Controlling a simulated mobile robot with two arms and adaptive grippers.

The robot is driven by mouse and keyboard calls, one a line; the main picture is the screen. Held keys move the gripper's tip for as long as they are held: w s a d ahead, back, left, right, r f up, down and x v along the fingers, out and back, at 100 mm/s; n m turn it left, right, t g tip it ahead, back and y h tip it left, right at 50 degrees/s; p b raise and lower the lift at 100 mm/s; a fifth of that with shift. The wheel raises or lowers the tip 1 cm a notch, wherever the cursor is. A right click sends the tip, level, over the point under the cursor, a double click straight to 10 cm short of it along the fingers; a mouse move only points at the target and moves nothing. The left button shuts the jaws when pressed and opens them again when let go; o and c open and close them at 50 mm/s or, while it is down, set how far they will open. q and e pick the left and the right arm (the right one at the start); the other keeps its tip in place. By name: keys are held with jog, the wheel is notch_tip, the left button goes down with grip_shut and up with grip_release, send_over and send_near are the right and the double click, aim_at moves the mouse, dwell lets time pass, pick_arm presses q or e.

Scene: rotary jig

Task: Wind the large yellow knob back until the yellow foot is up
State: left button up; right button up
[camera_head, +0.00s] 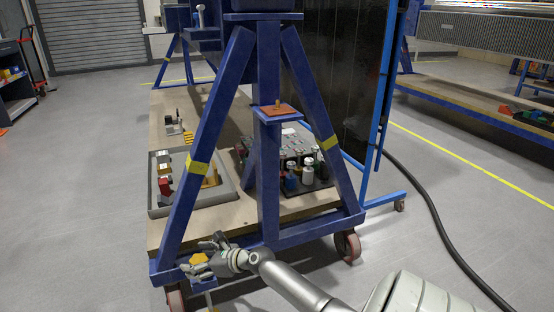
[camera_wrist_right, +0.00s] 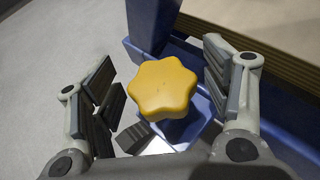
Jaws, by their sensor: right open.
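The large yellow knob (camera_head: 198,258) is star-shaped with rounded lobes. It sits low at the front left corner of the blue frame and also shows in the right wrist view (camera_wrist_right: 162,90). My right gripper (camera_head: 204,255) is open around the knob, with one finger on each side. In the right wrist view (camera_wrist_right: 160,72) there is a gap between the knob and both fingers. I cannot make out the yellow foot. My left gripper is not in view.
The blue A-shaped frame (camera_head: 267,190) stands on castors (camera_head: 346,246) beside a wooden deck (camera_head: 240,215) with a grey tray (camera_head: 155,211) and a dark tray of bottles (camera_head: 318,185). A black cable (camera_head: 435,215) lies at right. Floor at left is clear.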

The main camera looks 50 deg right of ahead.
jog(key=shift+r+m+h, duration=0.1)
jog(key=shift+m+h, duration=0.2)
jog(key=shift+h, duration=0.1)
jog(key=p+v, duration=0.7)
jog(key=v, duration=0.4)
jog(key=s+a+f+n+g+h+p, duration=0.1)
jog(key=s+a+f+n+g+p, duration=0.1)
jog(key=s+n+p, duration=0.4)
jog(key=s+a+f+n+g+h+p, duration=0.1)
jog(key=s+a+f+n+g+p, duration=0.1)
jog(key=s+n+p, duration=0.4)
jog(key=s+a+f+n+g+p, duration=0.3)
jog(key=s+n+p, duration=0.4)
jog(key=s+p, duration=0.3)
jog(key=shift+s+f+g+h+p, duration=0.25)
jog(key=shift+f+g+h+p, duration=0.15)
jog(key=shift+f+g+p, duration=0.25)
jog(key=shift+f, duration=0.2)
